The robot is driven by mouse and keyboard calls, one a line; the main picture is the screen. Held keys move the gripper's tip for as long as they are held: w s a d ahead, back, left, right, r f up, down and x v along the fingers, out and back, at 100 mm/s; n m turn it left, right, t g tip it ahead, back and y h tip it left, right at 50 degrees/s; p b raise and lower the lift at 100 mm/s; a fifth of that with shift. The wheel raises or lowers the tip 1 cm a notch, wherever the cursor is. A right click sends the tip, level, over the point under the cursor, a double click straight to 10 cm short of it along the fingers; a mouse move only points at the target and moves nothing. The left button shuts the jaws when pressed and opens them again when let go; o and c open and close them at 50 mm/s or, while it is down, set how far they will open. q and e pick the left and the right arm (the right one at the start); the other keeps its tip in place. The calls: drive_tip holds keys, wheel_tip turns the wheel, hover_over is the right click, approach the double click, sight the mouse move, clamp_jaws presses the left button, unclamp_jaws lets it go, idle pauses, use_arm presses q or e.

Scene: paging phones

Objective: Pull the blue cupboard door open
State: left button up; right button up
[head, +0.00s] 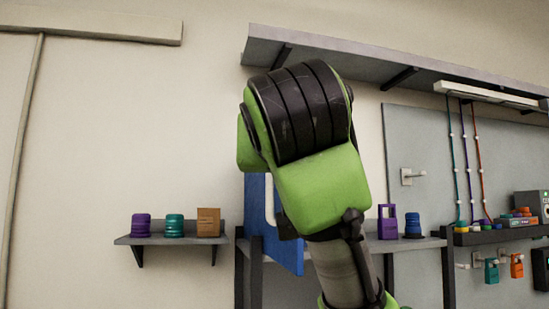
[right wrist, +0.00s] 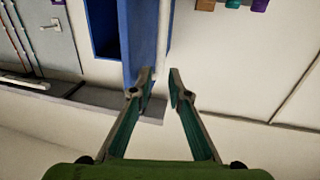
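The blue cupboard door (head: 256,215) is partly hidden behind my arm in the head view. In the right wrist view the blue door panel (right wrist: 143,35) stands out at an angle beside the cupboard's dark, open inside (right wrist: 105,28). A pale upright handle (right wrist: 164,30) runs along the door's outer face; it also shows in the head view (head: 270,200). My right gripper (right wrist: 160,76) is open, its fingertips apart near the door's edge and handle. I cannot tell whether either finger touches the door. My left gripper is not in view.
A small shelf (head: 169,240) at left holds a purple jar, a teal jar and a brown box. A long grey shelf (head: 350,62) hangs above. Purple and blue items stand right of the arm. A grey panel with cables (head: 425,145) is at right.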

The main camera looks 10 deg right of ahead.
drive_tip(key=s, duration=0.5)
drive_tip(key=shift+a, duration=0.2)
drive_tip(key=shift+w, duration=0.1)
